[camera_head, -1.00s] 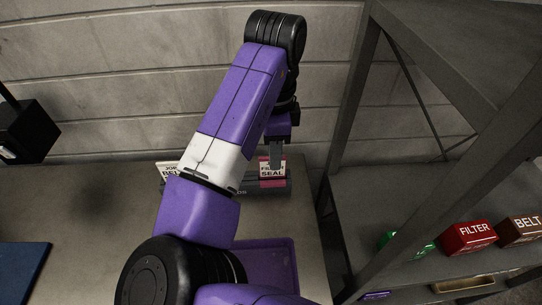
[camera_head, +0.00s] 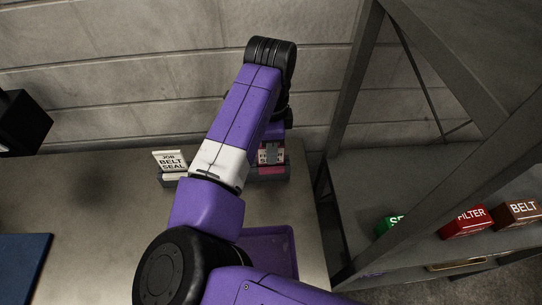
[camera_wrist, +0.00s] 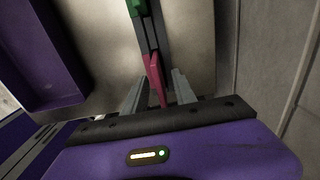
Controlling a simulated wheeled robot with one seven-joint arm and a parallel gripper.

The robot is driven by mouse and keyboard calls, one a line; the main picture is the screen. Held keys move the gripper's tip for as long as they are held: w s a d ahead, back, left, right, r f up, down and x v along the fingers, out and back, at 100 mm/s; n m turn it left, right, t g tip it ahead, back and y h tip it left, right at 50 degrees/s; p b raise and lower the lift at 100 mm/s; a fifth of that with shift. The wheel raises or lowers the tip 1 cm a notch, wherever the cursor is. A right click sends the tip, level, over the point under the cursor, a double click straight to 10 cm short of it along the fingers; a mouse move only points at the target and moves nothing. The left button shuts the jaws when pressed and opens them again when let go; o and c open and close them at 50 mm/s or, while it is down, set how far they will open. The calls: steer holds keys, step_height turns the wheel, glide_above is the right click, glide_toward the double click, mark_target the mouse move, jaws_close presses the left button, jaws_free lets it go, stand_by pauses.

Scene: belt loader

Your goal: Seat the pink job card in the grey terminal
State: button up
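The pink job card (camera_head: 272,170) stands at the right end of the grey terminal (camera_head: 283,179) at the back of the bench, its white label partly covered by my fingers. In the wrist view the pink card (camera_wrist: 154,73) shows nearly edge-on, leaning slightly, over the dark strip of the terminal (camera_wrist: 151,32). My gripper (camera_head: 270,152) is over the card from above. In the wrist view the two fingers of my gripper (camera_wrist: 161,70) are apart on either side of the card, with a gap at the right finger. The card's lower edge is hidden.
A white card (camera_head: 171,161) reading "JOB BELT SEAL" stands at the terminal's left. A green piece (camera_wrist: 135,8) shows farther along the strip. A purple tray (camera_head: 280,247) lies in front. A shelf at right holds red (camera_head: 467,222), brown (camera_head: 517,214) and green (camera_head: 388,226) boxes.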

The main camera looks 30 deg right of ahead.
jaws_close()
stand_by(0.4)
